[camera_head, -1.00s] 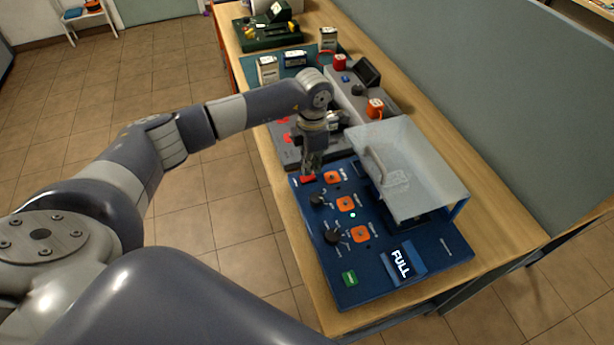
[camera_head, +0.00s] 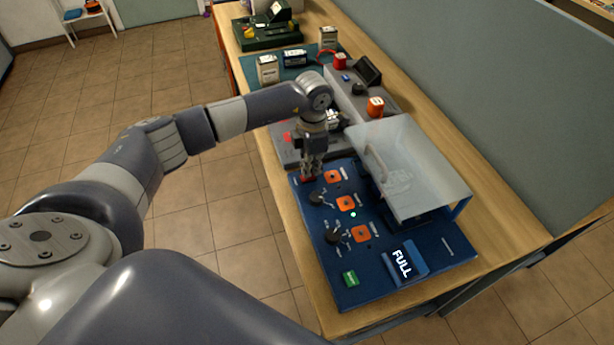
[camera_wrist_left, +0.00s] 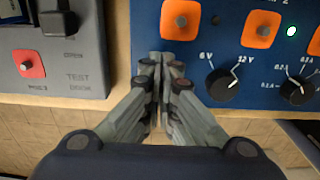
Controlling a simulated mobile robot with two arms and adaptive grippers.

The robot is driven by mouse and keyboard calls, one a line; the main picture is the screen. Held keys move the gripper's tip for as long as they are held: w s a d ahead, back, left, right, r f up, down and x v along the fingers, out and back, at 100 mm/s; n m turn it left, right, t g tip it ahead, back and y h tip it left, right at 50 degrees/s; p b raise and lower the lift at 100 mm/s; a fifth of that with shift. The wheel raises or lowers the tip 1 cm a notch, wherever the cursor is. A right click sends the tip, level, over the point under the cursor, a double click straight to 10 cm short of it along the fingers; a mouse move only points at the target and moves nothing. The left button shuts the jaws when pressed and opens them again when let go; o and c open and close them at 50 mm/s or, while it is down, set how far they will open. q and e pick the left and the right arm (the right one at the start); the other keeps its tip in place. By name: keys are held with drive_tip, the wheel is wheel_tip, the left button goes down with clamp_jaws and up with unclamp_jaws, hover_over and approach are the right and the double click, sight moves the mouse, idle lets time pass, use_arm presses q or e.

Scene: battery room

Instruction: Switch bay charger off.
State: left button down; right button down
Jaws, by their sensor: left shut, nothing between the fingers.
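The bay charger is a blue panel (camera_head: 410,235) on the bench, with two black knobs (camera_head: 332,237), orange square fittings (camera_head: 345,203), a green button (camera_head: 350,278) and a screen reading FULL (camera_head: 403,262). A small green light (camera_head: 353,214) on it is lit; it also shows in the left wrist view (camera_wrist_left: 291,31). A red switch (camera_head: 306,179) sits at its left corner, partly covered by my left gripper (camera_head: 309,176). That gripper is shut and empty, fingertips down at the switch; contact cannot be told. In the left wrist view the fingertips (camera_wrist_left: 167,58) hide the switch.
A translucent cover with a handle (camera_head: 420,175) stands over the charger's right part. A grey test unit (camera_head: 285,155) adjoins the charger; its red square fitting (camera_wrist_left: 29,64) shows in the left wrist view. Battery packs (camera_head: 268,69) stand farther back. A partition runs along the bench's right side.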

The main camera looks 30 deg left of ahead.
use_arm(q)
drive_tip(key=shift+s+f+b, duration=0.1)
drive_tip(key=shift+f+b, duration=0.3)
drive_tip(key=shift+f, duration=0.1)
drive_tip(key=shift+r+p, duration=0.6)
drive_tip(key=shift+r, duration=0.25)
drive_tip(key=shift+r+p, duration=1.45)
drive_tip(key=shift+r, duration=1.25)
drive_tip(key=shift+f, duration=0.1)
